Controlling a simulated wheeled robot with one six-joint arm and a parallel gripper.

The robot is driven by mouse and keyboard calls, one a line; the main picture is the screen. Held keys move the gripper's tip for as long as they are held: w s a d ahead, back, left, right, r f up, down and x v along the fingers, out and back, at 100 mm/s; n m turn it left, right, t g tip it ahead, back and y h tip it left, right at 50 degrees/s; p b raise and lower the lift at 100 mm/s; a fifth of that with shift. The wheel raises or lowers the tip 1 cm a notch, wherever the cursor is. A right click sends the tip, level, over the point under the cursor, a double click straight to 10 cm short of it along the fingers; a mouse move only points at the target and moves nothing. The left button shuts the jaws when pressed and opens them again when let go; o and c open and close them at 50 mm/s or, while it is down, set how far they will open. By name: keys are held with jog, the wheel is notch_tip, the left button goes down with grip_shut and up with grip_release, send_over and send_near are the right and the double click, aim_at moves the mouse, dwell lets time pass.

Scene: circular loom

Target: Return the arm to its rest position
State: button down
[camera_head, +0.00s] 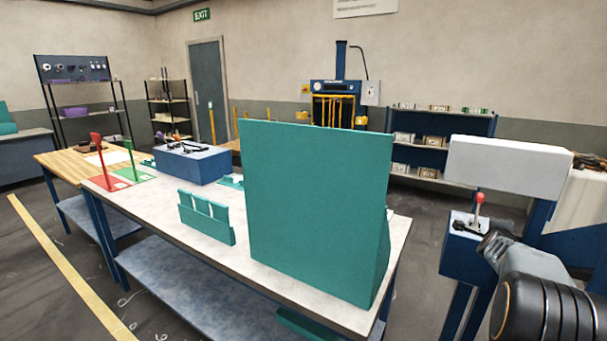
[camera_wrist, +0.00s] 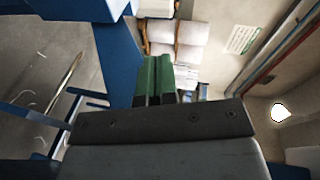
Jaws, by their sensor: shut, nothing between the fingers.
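My gripper (camera_wrist: 157,68) shows in the wrist view as two green fingers side by side beyond a dark bracket. The fingers are shut with nothing between them. In the head view my grey and black arm (camera_head: 541,295) comes in at the lower right, bent beside a blue stand (camera_head: 463,262) with a red-knobbed lever (camera_head: 480,198). I cannot clearly make out the fingers in that view.
A white-topped workbench (camera_head: 160,212) holds a large teal panel (camera_head: 315,205), a small teal rack (camera_head: 206,217) and a blue box (camera_head: 192,163). A white box-like machine part (camera_head: 507,168) is close above the arm. Floor shows at the lower left.

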jog(key=s+a+f+n+g+y, duration=0.2)
jog(key=s+a+f+n+y, duration=0.1)
jog(key=s+a+f+n, duration=0.25)
jog(key=s+a+f+n+g+y, duration=0.2)
jog(key=a+f+n+y, duration=0.3)
jog(key=a, duration=0.3)
jog(key=s+a+r+n+g+y+p, duration=0.1)
jog(key=s+a+r+n+g+p, duration=0.1)
jog(key=s+a+n, duration=0.5)
jog(key=s+a+r+n+g+p, duration=0.2)
jog(key=s+a+r+n, duration=0.2)
jog(key=s+a, duration=1.1)
jog(key=shift+a+n+y, duration=0.4)
jog(key=shift+a+n, duration=0.9)
jog(key=shift+n, duration=0.15)
